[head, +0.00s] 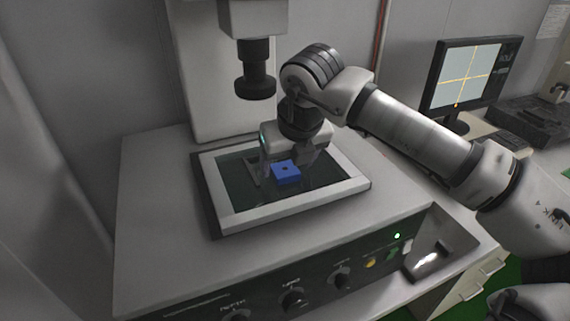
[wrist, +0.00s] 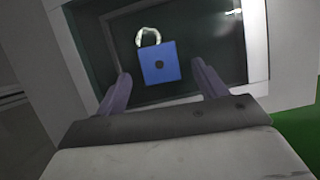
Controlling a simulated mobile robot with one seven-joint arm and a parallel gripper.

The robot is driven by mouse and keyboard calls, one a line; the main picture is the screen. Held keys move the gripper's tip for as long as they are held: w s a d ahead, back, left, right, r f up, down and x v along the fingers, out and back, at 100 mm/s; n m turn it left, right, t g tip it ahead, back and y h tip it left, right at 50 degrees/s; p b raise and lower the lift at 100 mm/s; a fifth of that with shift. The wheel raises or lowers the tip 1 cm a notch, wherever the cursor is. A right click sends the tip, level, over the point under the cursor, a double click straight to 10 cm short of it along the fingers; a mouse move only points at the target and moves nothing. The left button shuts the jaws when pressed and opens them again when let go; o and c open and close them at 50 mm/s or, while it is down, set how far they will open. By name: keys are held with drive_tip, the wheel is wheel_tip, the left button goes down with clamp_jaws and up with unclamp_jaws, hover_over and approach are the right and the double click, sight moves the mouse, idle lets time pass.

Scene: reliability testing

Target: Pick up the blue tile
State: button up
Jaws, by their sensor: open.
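In the wrist view my gripper (wrist: 160,82) shows a gap on both sides of the tile.
The tray's raised pale frame (head: 295,206) surrounds the tile. A dark cylindrical machine head (head: 255,82) hangs behind my gripper. Knobs (head: 292,299) line the machine's front. A monitor (head: 474,78) stands at the right.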

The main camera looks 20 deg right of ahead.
drive_tip(key=shift+x, duration=0.95)
drive_tip(key=c, duration=1.1)
drive_tip(key=shift+r, duration=0.15)
